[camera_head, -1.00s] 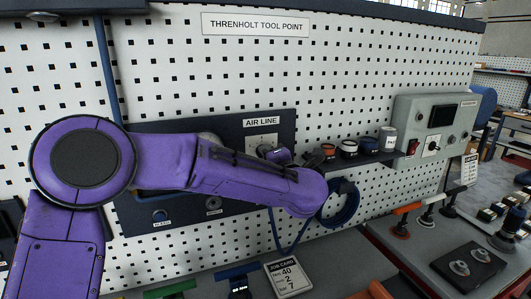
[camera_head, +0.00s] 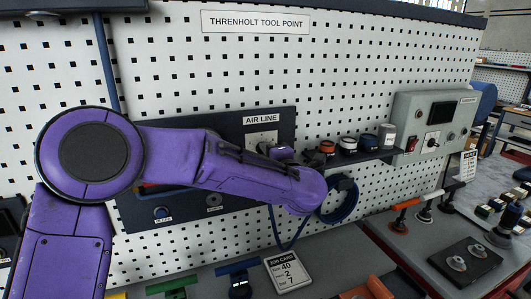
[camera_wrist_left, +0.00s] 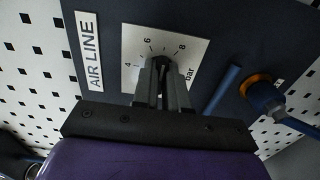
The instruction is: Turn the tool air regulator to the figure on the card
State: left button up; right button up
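The air regulator is on the dark panel under the AIR LINE label. Its white dial plate (camera_wrist_left: 188,50) shows 4, 6, 8 and "bar" in the left wrist view, and part of the plate shows in the head view (camera_head: 262,137). My left gripper (camera_wrist_left: 162,68) is at the dial's middle, with its fingers close together on the dark regulator knob (camera_wrist_left: 162,58). The fingers hide most of the knob, so I cannot read its pointer. The job card (camera_head: 288,270) lies on the bench; its lines show 40, 2 and 7. My right gripper is out of view.
A blue fitting with an orange ring (camera_wrist_left: 262,90) is beside the dial. A shelf with several small pots (camera_head: 348,146) and a coiled blue hose (camera_head: 340,200) are right of my gripper. A grey control box (camera_head: 432,125) is farther right.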

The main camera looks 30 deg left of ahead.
pick_arm(q)
jog(key=o, duration=0.4)
jog(key=shift+w+d+r, duration=0.1)
jog(key=shift+d, duration=0.15)
jog(key=b+v, duration=0.4)
jog(key=v, duration=0.6)
jog(key=shift+s+d, duration=0.2)
jog(key=shift+d, duration=0.15)
jog(key=shift+d, duration=0.1)
